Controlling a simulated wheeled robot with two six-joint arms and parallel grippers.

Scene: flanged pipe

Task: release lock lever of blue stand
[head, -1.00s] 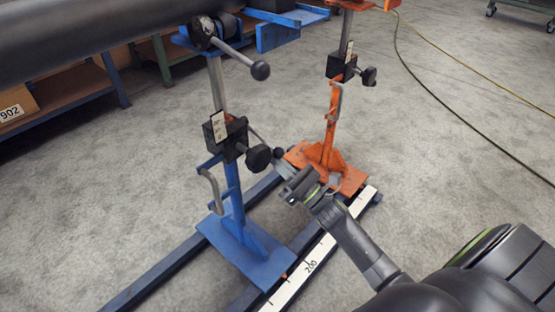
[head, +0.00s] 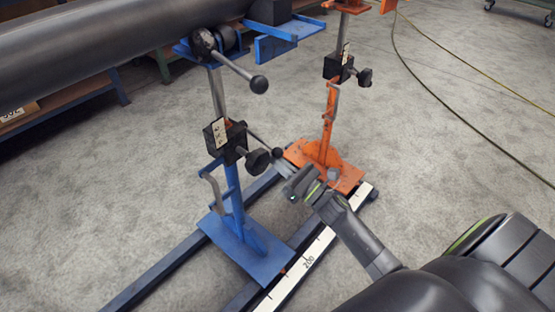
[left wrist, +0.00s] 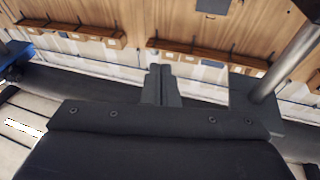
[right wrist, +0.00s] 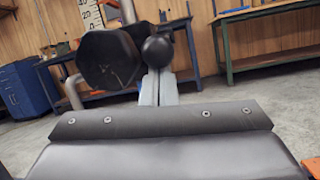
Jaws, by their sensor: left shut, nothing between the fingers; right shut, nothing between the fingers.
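The blue stand (head: 231,190) stands upright on a blue base plate. Its black clamp block (head: 225,140) carries a dark round knob (head: 258,160) and a thin lock lever (head: 262,143) sloping down to the right. My right gripper (head: 285,170) is shut and empty close to the lever's end. In the right wrist view its fingertips (right wrist: 158,88) are just below the lever's black ball (right wrist: 158,50), beside the large knob (right wrist: 110,60); I cannot tell whether they touch. My left gripper (left wrist: 162,85) is shut and empty, outside the head view.
A large dark pipe (head: 100,50) lies across the top left, over the blue stand. A longer ball-ended lever (head: 259,84) sits at the stand's top. An orange stand (head: 330,130) is behind to the right. A white scale rail (head: 300,272) runs along the floor.

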